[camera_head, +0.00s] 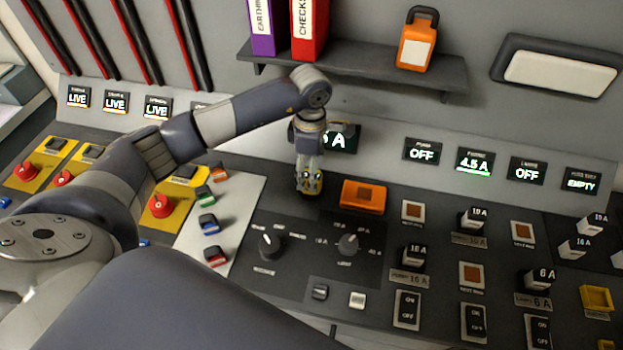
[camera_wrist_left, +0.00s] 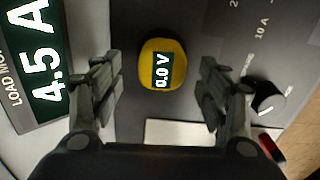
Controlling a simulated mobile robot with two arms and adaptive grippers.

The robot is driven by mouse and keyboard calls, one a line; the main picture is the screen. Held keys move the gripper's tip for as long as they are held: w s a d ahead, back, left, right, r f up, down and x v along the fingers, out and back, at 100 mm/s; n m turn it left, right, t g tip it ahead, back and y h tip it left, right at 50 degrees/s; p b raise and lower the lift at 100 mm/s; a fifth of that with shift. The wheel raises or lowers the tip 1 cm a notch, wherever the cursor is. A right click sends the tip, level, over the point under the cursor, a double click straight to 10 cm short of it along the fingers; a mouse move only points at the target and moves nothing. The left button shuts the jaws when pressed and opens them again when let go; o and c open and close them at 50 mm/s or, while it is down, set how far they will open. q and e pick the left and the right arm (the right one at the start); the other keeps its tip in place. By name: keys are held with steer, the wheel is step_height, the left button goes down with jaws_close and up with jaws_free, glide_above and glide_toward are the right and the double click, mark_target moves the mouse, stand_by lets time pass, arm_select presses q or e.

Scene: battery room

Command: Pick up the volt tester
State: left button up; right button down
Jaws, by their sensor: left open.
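The volt tester is a rounded yellow device (camera_wrist_left: 150,52) with a dark display reading 0.0 V, in the left wrist view. It lies on the dark panel between the two fingers of my left gripper (camera_wrist_left: 158,80), with a visible gap on each side. In the head view my left gripper (camera_head: 310,184) points down at the console, left of the orange block, and mostly hides the tester; only bits of yellow show between the fingers. The gripper is open and holds nothing. My right gripper is not in view.
An orange block (camera_head: 363,197) sits close to the right of the gripper. Rotary knobs (camera_head: 270,243) and switches stand in front. A light board (camera_head: 238,212) with coloured clips lies to the left. A shelf (camera_head: 350,68) with binders and an orange case (camera_head: 416,42) hangs behind.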

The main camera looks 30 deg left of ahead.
arm_select(q)
step_height(320, 180, down, 4)
steer(key=shift+s+d+f+p, duration=0.1)
steer(key=shift+s+d+p, duration=0.05)
steer(key=shift+p, duration=1)
steer(key=shift+f, duration=0.45)
steer(key=shift+c, duration=0.3)
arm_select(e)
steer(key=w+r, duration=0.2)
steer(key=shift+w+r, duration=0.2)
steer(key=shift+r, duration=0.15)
arm_select(q)
steer(key=c, duration=1.2)
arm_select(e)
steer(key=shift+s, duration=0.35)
